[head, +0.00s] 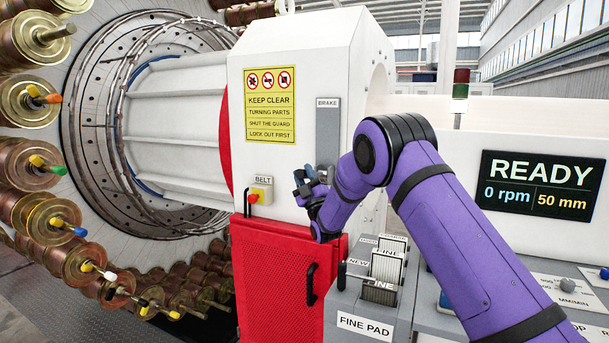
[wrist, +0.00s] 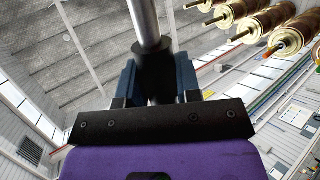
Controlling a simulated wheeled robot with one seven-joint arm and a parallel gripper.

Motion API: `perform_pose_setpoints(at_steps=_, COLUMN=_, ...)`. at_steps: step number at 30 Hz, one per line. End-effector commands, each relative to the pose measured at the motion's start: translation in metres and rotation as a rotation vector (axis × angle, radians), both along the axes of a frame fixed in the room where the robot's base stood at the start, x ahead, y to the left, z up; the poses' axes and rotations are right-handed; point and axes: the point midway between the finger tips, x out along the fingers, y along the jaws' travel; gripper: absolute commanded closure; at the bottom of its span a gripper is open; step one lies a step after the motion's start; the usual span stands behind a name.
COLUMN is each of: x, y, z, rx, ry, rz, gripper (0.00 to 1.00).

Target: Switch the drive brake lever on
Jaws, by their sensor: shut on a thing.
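The grey brake plate (head: 327,125), labelled BRAKE, is upright on the white machine housing. My gripper (head: 309,190) is at the plate's lower end, slightly left of it. In the wrist view my gripper (wrist: 156,78) has its two blue-grey fingers on either side of the dark end of the brake lever (wrist: 144,22), a silver rod with a dark collar. The gripper is shut on it. In the head view the lever is mostly hidden by the gripper, so its exact tilt is hard to tell.
Below is a red mesh guard (head: 270,290) with a black handle. A FINE PAD box (head: 365,324) stands close under my arm. The READY screen (head: 541,187) is at right, copper spools (head: 85,262) at left.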

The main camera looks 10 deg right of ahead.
Motion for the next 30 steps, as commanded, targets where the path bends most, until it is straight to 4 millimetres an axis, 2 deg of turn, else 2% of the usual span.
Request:
perform_pose_setpoints(at_steps=5, x=0.0, y=0.001, z=-0.005, rx=-0.003, ry=0.007, rz=0.0, gripper=1.0)
perform_pose_setpoints(at_steps=6, x=-0.001, y=0.001, z=-0.005, rx=-0.003, ry=0.008, rz=0.0, gripper=0.64)
perform_pose_setpoints(at_steps=9, x=0.0, y=0.0, z=-0.005, rx=-0.003, ry=0.007, rz=-0.001, gripper=0.43)
perform_pose_setpoints(at_steps=20, x=-0.003, y=-0.001, z=-0.007, rx=-0.001, ry=0.005, rz=-0.001, gripper=0.43)
perform_pose_setpoints(at_steps=30, x=-0.036, y=-0.016, z=-0.05, rx=-0.003, ry=0.009, rz=-0.001, gripper=0.43)
